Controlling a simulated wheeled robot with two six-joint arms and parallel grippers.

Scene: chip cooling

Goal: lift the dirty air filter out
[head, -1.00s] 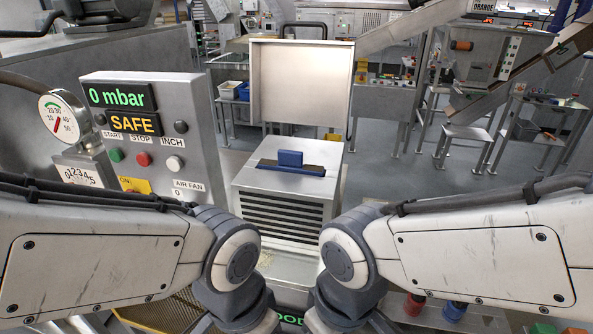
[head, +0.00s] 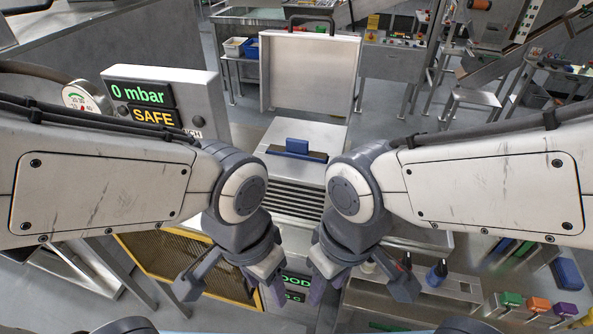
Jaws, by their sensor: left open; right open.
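A blue handle (head: 297,146) stands upright in a dark slot on top of a grey metal housing (head: 330,137). It appears to belong to the air filter, whose body is hidden inside the housing. The housing's lid (head: 308,72) is open and stands up behind it. My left gripper (head: 232,287) is open and empty, low in front of the housing and left of it. My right gripper (head: 358,287) is open and empty, low on the right. Both are apart from the blue handle.
A control panel (head: 163,105) left of the housing reads 0 mbar and SAFE. A gauge (head: 82,98) sits at its left. A yellow mesh panel (head: 185,262) lies low on the left. Bottles and colored blocks (head: 538,305) stand low on the right. The space above the handle is clear.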

